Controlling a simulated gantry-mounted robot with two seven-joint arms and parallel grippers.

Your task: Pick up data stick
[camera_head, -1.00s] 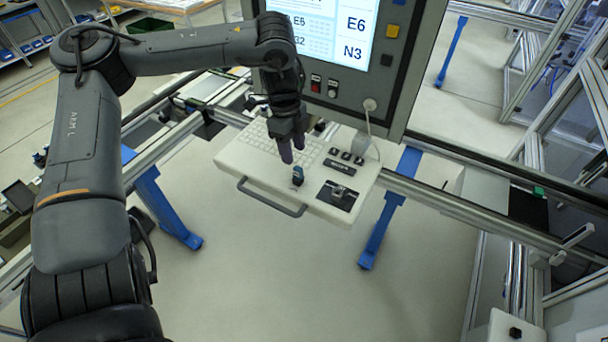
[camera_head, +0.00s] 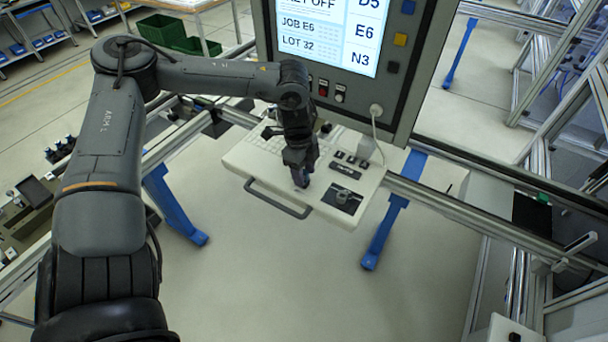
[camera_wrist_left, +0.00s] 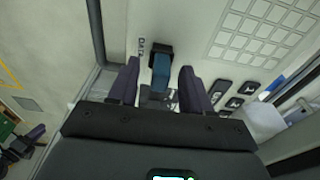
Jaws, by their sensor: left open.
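The data stick (camera_wrist_left: 161,70) has a blue body and a black end. It stands at the white keyboard shelf, beside a printed "DATA" label, in the left wrist view. My left gripper (camera_wrist_left: 160,82) is open, with one finger on each side of the stick and gaps showing. In the head view my left gripper (camera_head: 300,178) points down over the shelf's front part and hides the stick. My right gripper is in neither view.
The white shelf (camera_head: 240,160) carries a keyboard, small black buttons (camera_head: 350,159) and a dark square pad (camera_head: 343,197). A handle bar (camera_head: 278,200) runs along its front edge. A screen panel (camera_head: 398,60) stands behind. A white cable (camera_head: 376,130) hangs from the panel at right.

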